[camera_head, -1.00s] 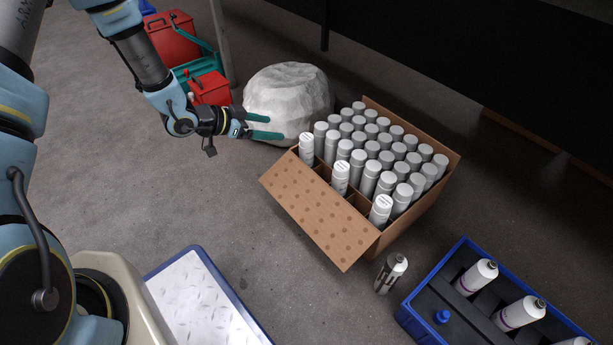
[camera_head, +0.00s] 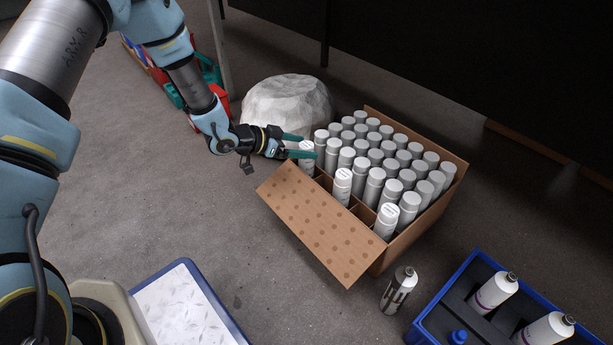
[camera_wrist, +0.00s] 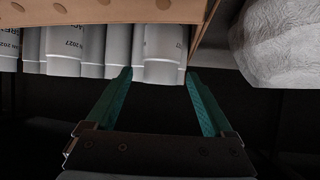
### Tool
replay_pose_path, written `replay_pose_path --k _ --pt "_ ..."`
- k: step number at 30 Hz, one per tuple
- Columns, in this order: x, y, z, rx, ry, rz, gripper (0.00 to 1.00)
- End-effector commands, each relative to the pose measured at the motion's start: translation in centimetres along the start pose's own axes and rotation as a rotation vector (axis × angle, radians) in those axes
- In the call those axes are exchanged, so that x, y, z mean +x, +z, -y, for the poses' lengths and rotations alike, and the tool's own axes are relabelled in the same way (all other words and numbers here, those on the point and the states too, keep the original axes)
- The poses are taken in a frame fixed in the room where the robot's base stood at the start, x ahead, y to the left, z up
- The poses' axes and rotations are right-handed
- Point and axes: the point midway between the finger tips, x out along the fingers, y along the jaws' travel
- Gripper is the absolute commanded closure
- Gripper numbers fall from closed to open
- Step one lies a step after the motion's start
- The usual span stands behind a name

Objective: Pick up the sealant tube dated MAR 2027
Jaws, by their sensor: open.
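Many white-grey sealant tubes stand upright in an open cardboard box (camera_head: 415,240). My gripper (camera_head: 310,146) is open at the box's near left corner. Its teal fingers reach either side of the upper part of the corner tube (camera_head: 306,158); I cannot tell whether they touch it. In the wrist view a tube (camera_wrist: 163,50) stands between and beyond the open fingers (camera_wrist: 158,75). Its date is not visible there. Dates are too small to read in the head view.
A pale rock-like lump (camera_head: 285,105) sits behind the gripper. The box's perforated flap (camera_head: 318,225) slopes out in front. A separate tube (camera_head: 398,290) stands on the floor near a blue crate (camera_head: 425,325) with white bottles. Floor left of the flap is clear.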

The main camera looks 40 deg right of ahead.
Motion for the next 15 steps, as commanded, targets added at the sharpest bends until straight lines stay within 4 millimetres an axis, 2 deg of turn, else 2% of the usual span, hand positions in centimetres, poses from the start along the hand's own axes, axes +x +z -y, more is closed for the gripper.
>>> replay_pose_path --k 1,3,10,11,15 --pt "1.16 0.35 -0.03 0.003 0.001 -0.001 0.14" --pt "1.79 0.27 0.00 0.003 0.001 0.000 0.14" --pt "1.92 -0.04 0.02 0.001 0.000 0.000 0.14" --pt "1.92 -0.04 0.02 0.001 0.000 0.000 0.15" --pt "1.91 -0.03 0.02 0.001 0.000 0.000 0.30"
